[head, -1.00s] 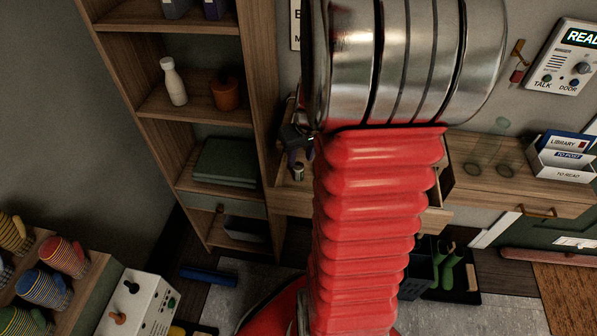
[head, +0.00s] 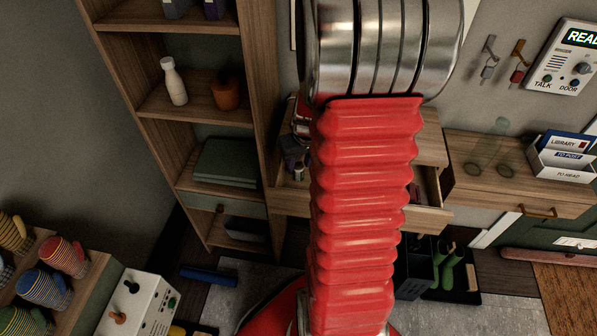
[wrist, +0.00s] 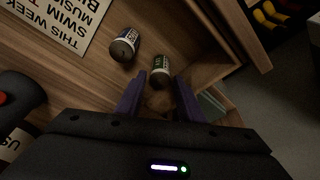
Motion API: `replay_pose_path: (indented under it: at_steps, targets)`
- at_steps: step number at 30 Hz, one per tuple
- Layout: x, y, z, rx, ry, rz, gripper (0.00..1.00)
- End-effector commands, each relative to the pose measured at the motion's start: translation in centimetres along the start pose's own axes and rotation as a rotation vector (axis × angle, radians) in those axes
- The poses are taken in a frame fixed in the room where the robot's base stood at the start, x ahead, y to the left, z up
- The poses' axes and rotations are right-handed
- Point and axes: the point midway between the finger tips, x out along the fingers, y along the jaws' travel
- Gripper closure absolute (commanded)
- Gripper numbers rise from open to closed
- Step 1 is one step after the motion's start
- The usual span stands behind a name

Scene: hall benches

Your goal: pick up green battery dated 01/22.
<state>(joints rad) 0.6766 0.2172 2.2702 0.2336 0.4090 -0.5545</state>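In the wrist view, two batteries lie on a wooden surface. The nearer one (wrist: 161,69) looks dark green with a pale printed band and sits between and just beyond my fingertips. The other (wrist: 124,45), dark with a pale label, lies apart to the upper left. I cannot read a date on either. My gripper (wrist: 160,79) is open, with a purple finger on each side of the nearer battery and no clear contact. In the head view a small battery (head: 298,171) shows at the desk's left part; my arm hides most of the gripper area.
A printed sign (wrist: 58,20) lies near the batteries, and a wooden edge runs along their right. A dark object with a red spot (wrist: 15,98) is at the left. In the head view, an open drawer (head: 428,200) is beside my arm, and a shelf unit (head: 205,115) stands left.

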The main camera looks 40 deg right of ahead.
Motion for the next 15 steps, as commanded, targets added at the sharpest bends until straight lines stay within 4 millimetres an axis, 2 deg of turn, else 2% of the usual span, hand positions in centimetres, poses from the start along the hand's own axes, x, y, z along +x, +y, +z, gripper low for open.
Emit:
replay_pose_path:
  at_steps: [2,15]
  targets:
    - [-0.01,0.0,0.0,0.0,0.0,0.0,0.7]
    - [-0.02,0.0,-0.02,0.0,0.0,0.0,1.0]
